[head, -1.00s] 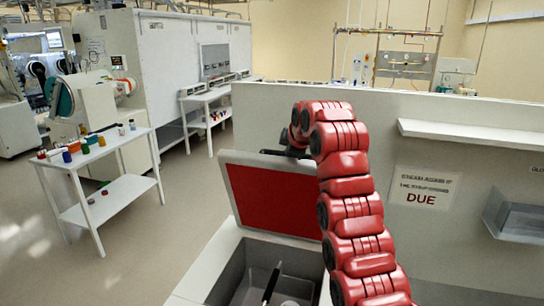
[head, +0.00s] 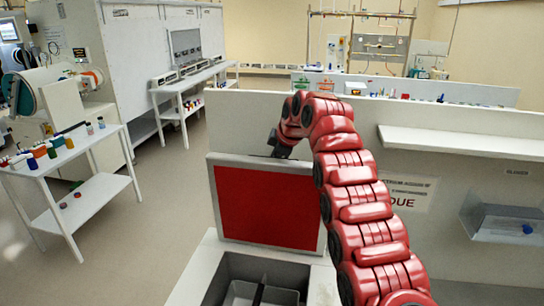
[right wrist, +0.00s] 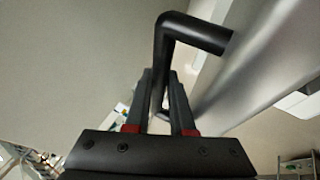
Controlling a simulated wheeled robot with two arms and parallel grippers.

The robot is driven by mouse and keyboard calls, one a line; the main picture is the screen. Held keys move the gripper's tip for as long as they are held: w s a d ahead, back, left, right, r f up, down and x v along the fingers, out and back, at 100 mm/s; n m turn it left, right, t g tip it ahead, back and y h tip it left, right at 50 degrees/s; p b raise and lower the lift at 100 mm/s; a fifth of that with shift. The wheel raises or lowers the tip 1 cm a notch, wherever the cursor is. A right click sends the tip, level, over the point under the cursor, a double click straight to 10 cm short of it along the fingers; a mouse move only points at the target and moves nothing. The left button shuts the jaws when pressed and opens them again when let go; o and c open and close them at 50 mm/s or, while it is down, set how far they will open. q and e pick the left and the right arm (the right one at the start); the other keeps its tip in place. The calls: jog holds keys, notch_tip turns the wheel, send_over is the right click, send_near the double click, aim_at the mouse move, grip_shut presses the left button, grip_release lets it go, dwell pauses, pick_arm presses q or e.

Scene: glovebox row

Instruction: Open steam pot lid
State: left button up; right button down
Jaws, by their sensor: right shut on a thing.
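The steam pot lid (head: 265,205) has a red inner face and a grey rim. It stands about upright at the back edge of the pot's open grey basin (head: 232,268). My right arm reaches over the lid, with its gripper (head: 280,148) at the top edge, partly hidden behind it. In the right wrist view, the gripper (right wrist: 160,80) is shut on a black bent bar handle (right wrist: 190,31), which joins the lid's grey side (right wrist: 235,75). A dark divider or bar shows inside the basin. My left gripper is not in view.
A grey partition (head: 450,185) with a shelf (head: 460,143) stands behind and right of the pot. A white cart (head: 90,200) with small coloured bottles stands at the left. The floor between cart and pot is clear.

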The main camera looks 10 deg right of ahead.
jog(key=shift+w+d+r, duration=0.1)
jog(key=shift+w+d, duration=0.05)
jog(key=shift+d, duration=0.05)
jog(key=c, duration=0.8)
grip_release()
jog(key=shift+o, duration=0.2)
jog(key=shift+f, duration=0.2)
